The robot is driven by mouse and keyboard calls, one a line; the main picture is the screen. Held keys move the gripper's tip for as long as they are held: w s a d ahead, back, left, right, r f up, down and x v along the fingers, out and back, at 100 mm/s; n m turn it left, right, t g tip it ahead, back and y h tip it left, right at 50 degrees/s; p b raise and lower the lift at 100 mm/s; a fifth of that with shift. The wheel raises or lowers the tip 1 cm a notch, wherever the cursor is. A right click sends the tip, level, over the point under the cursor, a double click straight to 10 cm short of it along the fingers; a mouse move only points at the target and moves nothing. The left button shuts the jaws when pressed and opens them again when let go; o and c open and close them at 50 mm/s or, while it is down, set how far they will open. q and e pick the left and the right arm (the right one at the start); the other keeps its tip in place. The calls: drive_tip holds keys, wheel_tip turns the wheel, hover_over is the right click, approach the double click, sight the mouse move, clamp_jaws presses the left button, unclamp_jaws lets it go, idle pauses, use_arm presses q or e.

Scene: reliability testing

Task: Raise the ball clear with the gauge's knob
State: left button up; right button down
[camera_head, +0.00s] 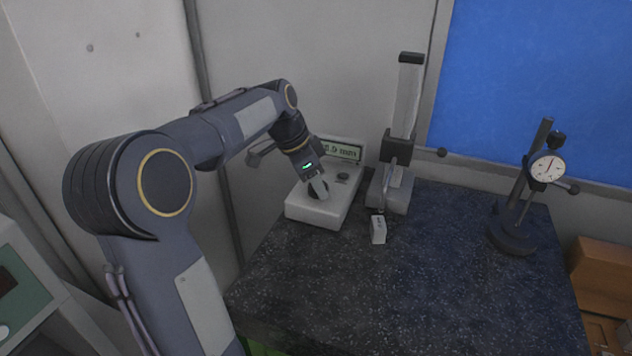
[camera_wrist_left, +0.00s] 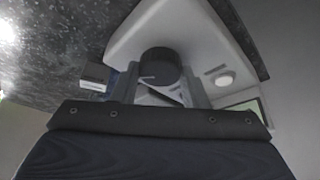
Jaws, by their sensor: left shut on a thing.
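My left gripper (camera_head: 318,190) is over a white console (camera_head: 312,211) at the table's back left. In the wrist view its two fingers (camera_wrist_left: 163,88) are shut on a round black knob (camera_wrist_left: 160,66) on the console's top. A gauge with an upright column (camera_head: 409,100) stands right of the console, with a dark carriage (camera_head: 397,148) partway up. A thin probe hangs from its front down to a small pale block (camera_head: 378,231). The ball at its tip is too small to make out, so I cannot tell whether it touches the block. My right gripper is out of view.
The console has a lit display (camera_head: 341,150) at its back. A dial indicator on a stand (camera_head: 513,235) is at the table's right. The dark speckled tabletop (camera_head: 400,290) is clear in front. A brown box (camera_head: 602,270) is beyond the right edge.

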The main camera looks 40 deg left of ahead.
use_arm(q)
drive_tip(key=m, duration=0.3)
drive_tip(key=shift+w+a+g+h, duration=0.1)
drive_tip(key=shift+g+h, duration=0.3)
drive_tip(key=m+p, duration=0.1)
drive_tip(key=m, duration=0.1)
drive_tip(key=shift+m+g+h, duration=0.3)
drive_tip(key=shift+g, duration=0.1)
drive_tip(key=m+g+p, duration=0.1)
drive_tip(key=m, duration=0.3)
drive_tip(key=shift+w+m+g+h+p, duration=0.15)
drive_tip(key=shift+m+g+h+p, duration=0.15)
drive_tip(key=shift+g+p, duration=0.1)
drive_tip(key=m+g, duration=0.1)
drive_tip(key=m, duration=0.1)
drive_tip(key=shift+m+p, duration=0.3)
drive_tip(key=shift+p, duration=0.1)
drive_tip(key=m+g, duration=0.1)
drive_tip(key=m, duration=0.2)
drive_tip(key=m+g+y, duration=0.1)
drive_tip(key=m, duration=0.1)
drive_tip(key=shift+w+m, duration=0.15)
drive_tip(key=shift+m, duration=0.55)
drive_tip(key=o, duration=1)
